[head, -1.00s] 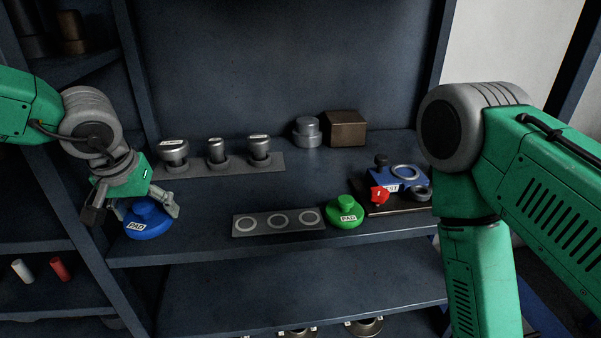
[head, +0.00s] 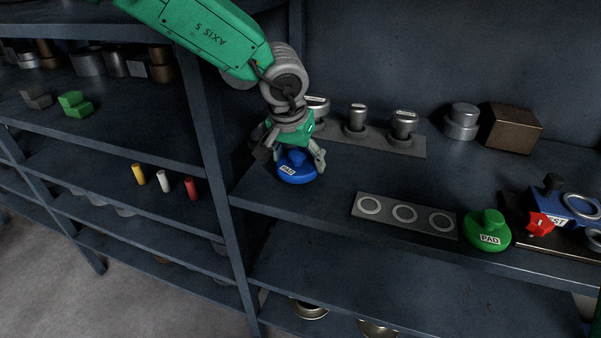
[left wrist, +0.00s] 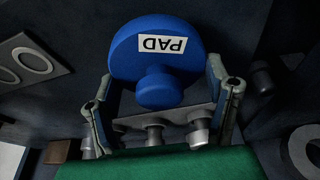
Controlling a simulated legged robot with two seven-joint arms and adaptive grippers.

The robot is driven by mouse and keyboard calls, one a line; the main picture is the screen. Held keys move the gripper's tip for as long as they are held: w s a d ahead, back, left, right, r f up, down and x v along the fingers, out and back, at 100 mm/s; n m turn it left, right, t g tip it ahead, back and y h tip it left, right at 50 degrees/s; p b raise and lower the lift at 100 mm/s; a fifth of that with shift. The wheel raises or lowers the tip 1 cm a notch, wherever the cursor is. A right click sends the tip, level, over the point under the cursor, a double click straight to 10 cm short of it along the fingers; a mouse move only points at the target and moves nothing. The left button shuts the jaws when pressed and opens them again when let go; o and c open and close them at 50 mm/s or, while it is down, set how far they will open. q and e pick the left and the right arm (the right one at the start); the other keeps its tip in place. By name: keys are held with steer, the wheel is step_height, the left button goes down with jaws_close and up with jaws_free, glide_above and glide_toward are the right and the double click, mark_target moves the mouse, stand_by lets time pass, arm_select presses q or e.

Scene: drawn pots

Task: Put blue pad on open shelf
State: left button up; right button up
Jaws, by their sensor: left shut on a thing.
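The blue pad (head: 297,168) is a round disc with a knob and a PAD label. My left gripper (head: 293,158) is shut on it, at the left end of the middle shelf (head: 330,185). In the left wrist view the blue pad (left wrist: 158,55) sits between the two fingers (left wrist: 160,98), its knob toward the palm. I cannot tell whether the pad touches the shelf surface. An open shelf (head: 110,135) lies to the left beyond an upright post, with bare room on it. My right gripper is not in view.
A green pad (head: 487,232) stands beside a grey plate with three rings (head: 404,214). Several metal cylinders stand in a rack (head: 375,140) behind. A dark upright post (head: 215,155) divides the bays.

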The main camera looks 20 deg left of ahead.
mark_target(296, 164)
arm_select(q)
step_height(296, 164, down, 3)
steer(key=shift+f+b, duration=0.15)
steer(key=shift+b, duration=0.15)
steer(key=shift+a, duration=0.1)
steer(key=o, duration=1.3)
steer(key=shift+s+r, duration=0.1)
steer(key=shift+r, duration=0.15)
steer(key=p+v, duration=0.2)
steer(key=v, duration=0.9)
steer(key=shift+s+r, duration=0.1)
steer(key=shift+r, duration=0.2)
